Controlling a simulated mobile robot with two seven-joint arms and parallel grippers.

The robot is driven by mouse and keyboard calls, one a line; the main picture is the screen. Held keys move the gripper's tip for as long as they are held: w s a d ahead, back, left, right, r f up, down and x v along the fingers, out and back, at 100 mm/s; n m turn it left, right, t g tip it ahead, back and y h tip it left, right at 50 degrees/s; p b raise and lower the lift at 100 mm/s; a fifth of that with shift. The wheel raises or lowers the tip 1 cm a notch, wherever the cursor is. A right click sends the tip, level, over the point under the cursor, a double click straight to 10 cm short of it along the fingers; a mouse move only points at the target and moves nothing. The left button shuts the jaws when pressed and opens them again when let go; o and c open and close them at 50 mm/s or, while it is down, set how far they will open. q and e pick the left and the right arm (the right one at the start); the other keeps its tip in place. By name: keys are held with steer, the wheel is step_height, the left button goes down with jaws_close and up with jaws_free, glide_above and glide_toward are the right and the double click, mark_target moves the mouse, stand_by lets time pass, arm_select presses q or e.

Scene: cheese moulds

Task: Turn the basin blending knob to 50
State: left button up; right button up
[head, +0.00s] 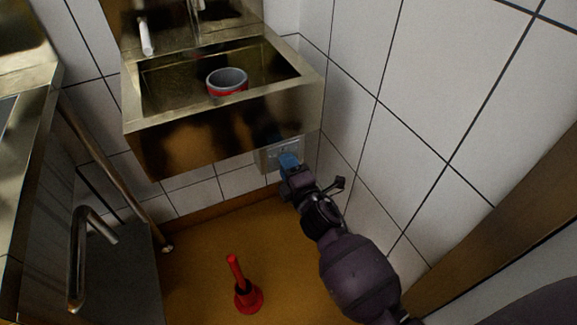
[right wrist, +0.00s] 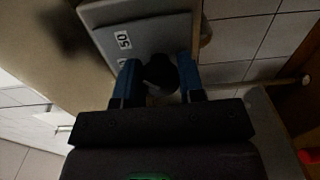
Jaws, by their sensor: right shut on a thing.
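The blending knob (right wrist: 160,72) is dark and round and sits on a grey panel (right wrist: 150,32). My right gripper (head: 289,163) reaches under the front of the basin to this panel, which shows in the head view (head: 271,158) as a pale plate on the wall. In the right wrist view, the blue fingers of the gripper (right wrist: 158,78) stand on both sides of the knob and are shut on it. A white label reading 50 (right wrist: 124,40) is left of the knob; another label is partly hidden by a finger. The knob's pointer cannot be made out. My left gripper is not in view.
The metal basin (head: 220,122) juts out above the panel, with a red and grey pot (head: 227,80) in it. A red plunger-like object (head: 245,290) stands on the brown floor. A tiled wall (head: 350,100) is close on the right; a metal counter (head: 30,130) is at left.

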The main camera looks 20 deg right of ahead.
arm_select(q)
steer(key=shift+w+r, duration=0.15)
arm_select(e)
steer(key=shift+m, duration=0.3)
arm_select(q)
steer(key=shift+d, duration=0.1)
arm_select(e)
steer(key=o, duration=0.9)
arm_select(q)
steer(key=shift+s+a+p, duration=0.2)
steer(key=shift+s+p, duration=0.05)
steer(key=shift+p, duration=0.4)
arm_select(e)
steer(key=s, duration=1.1)
steer(key=shift+d, duration=0.2)
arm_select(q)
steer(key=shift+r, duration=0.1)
